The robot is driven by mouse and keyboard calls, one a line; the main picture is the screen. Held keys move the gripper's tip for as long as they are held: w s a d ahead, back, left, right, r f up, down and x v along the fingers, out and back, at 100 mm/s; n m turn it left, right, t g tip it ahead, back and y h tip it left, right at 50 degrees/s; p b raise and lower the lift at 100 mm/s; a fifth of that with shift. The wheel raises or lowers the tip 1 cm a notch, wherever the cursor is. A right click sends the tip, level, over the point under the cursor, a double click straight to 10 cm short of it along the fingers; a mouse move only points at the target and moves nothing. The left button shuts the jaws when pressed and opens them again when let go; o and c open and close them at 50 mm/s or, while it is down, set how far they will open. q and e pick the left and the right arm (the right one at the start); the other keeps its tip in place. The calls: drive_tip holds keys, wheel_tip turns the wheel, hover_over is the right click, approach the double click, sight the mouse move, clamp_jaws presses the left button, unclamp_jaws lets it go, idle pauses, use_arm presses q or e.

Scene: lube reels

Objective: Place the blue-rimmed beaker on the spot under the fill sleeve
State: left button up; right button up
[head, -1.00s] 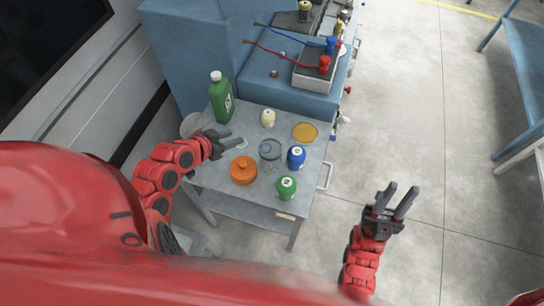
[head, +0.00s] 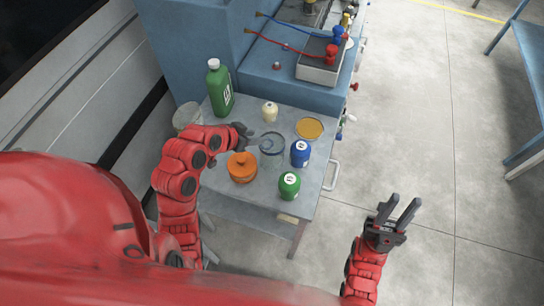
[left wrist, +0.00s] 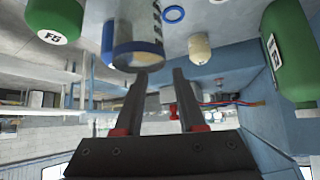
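The blue-rimmed beaker (head: 271,144) looks like clear glass and stands on the grey table's top. In the left wrist view, which looks upside down, the beaker (left wrist: 132,32) shows its blue rim just ahead of the fingers. My left gripper (head: 250,137) is at the beaker's left side; its fingers (left wrist: 160,73) are apart with nothing between them. Contact with the beaker cannot be told. My right gripper (head: 408,206) is open and empty above the floor, right of the table. I cannot make out the fill sleeve or its spot.
Around the beaker stand an orange pot (head: 242,168), a blue jar (head: 300,154), a green jar (head: 289,186), a cream bottle (head: 270,112) and an amber dish (head: 310,128). A tall green bottle (head: 219,90) stands at the back. A blue bench (head: 290,93) adjoins the table (head: 262,201).

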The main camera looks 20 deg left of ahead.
use_arm(q)
drive_tip(key=p+x, duration=0.3)
drive_tip(key=x, duration=0.1)
drive_tip(key=shift+a+f, duration=0.15)
drive_tip(key=shift+f, duration=0.15)
drive_tip(key=shift+w+f, duration=0.35)
drive_tip(key=shift+f, duration=0.15)
clamp_jaws()
idle(0.9)
